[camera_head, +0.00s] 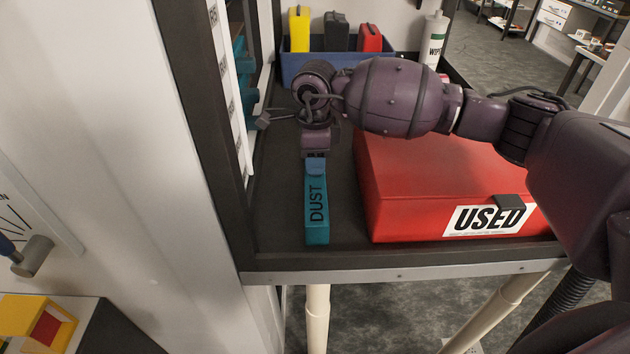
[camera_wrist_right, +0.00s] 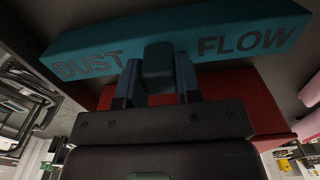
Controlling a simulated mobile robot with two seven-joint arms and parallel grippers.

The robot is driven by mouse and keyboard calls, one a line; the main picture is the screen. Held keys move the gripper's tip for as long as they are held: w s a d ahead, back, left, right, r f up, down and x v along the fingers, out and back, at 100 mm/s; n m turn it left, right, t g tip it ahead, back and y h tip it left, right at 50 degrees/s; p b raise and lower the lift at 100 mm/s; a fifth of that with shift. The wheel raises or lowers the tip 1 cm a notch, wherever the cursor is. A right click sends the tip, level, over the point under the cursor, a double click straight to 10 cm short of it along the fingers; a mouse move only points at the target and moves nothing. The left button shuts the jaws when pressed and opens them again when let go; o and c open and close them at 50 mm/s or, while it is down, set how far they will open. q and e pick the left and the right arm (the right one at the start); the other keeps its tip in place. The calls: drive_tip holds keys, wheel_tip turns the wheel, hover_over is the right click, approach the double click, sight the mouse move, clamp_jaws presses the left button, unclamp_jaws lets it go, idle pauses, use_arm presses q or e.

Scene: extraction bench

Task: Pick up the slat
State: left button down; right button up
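The slat (camera_head: 316,215) is a teal bar marked DUST at the left of the dark bench top in the head view. In the right wrist view the slat (camera_wrist_right: 215,35) reads DUST FLOW and runs across the top of the picture. My right gripper (camera_head: 315,164) is at the far end of the visible part of the slat. In the wrist view its blue fingers (camera_wrist_right: 160,80) stand close on both sides of a dark tab on the slat, with no clear gap. I cannot tell whether the slat touches the bench. My left gripper is not in view.
A red box (camera_head: 430,180) marked USED stands just right of the slat. A dark post (camera_head: 205,130) rises at the bench's left edge. A blue bin (camera_head: 292,68) with yellow, black and red items and a white wipes bottle (camera_head: 434,38) stand at the back.

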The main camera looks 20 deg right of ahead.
clamp_jaws()
drive_tip(key=shift+r, duration=0.15)
